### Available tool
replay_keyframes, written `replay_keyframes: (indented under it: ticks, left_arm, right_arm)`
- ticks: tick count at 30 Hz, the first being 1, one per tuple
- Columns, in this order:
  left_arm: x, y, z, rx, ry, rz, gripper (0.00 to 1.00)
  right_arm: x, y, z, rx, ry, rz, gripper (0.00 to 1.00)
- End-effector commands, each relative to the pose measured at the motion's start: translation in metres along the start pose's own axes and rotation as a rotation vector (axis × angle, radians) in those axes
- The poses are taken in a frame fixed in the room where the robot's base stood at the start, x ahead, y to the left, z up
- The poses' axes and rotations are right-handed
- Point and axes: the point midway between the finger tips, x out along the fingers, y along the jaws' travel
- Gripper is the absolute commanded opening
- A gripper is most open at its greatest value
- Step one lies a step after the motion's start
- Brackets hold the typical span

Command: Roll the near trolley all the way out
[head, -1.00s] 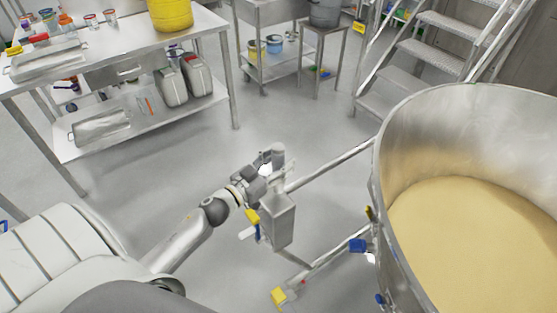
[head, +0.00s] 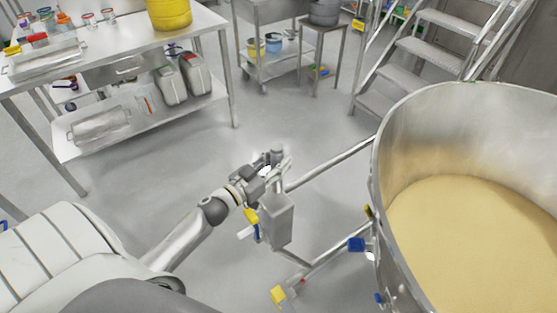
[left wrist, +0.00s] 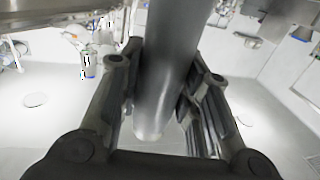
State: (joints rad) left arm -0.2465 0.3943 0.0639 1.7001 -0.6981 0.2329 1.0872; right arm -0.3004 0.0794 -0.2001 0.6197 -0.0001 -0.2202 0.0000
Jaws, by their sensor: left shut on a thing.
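The near trolley is a large round steel bowl (head: 398,125) filled with pale yellow powder (head: 470,235), at the right of the head view. Two tubular bars (head: 335,163) reach out from it to the left, with a grey box (head: 277,220) near their outer end. My left gripper (head: 272,166) is at that outer end, shut on the trolley's handle bar. In the left wrist view the thick grey handle bar (left wrist: 168,70) runs between my two fingers. The trolley's wheels and the bowl's far right side are out of view. My right gripper is not in view.
A steel bench (head: 125,47) stands at the left, with jerrycans (head: 195,75) on its lower shelf. A steel cart (head: 272,65), a stool (head: 322,28) and metal steps (head: 425,50) stand at the back. The grey floor (head: 290,125) between bench and trolley is clear.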

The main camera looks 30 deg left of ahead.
Motion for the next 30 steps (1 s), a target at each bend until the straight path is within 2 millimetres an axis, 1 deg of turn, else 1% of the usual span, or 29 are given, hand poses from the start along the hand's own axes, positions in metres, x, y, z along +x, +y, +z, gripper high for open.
replay_keyframes:
  ticks: [1,4,8,12,13,17,18,26,30]
  left_arm:
    - [-0.009,-0.001,0.002,-0.002,-0.010,-0.001,0.00]
    - [-0.021,-0.004,0.003,-0.002,-0.010,-0.002,0.00]
    - [-0.022,-0.005,0.005,-0.001,-0.011,-0.004,0.00]
    - [-0.022,-0.005,0.005,-0.001,-0.012,-0.004,0.00]
    - [-0.022,-0.005,0.005,-0.001,-0.012,-0.004,0.36]
    - [-0.022,-0.005,0.005,0.000,-0.010,-0.004,0.52]
    - [-0.021,-0.005,0.004,0.000,-0.009,-0.004,0.54]
    - [-0.021,-0.004,0.003,-0.001,-0.006,-0.003,0.54]
    - [-0.028,-0.004,0.003,-0.001,-0.008,-0.002,0.54]
  right_arm:
    - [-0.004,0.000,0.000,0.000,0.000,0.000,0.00]
    - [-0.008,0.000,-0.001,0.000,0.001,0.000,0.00]
    - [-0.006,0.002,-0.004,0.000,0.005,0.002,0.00]
    - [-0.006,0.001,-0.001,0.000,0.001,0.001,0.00]
    - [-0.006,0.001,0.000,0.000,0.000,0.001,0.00]
    - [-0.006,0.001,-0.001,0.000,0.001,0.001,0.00]
    - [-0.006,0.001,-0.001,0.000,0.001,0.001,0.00]
    - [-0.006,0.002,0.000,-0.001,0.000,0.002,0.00]
    - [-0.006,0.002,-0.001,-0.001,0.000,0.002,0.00]
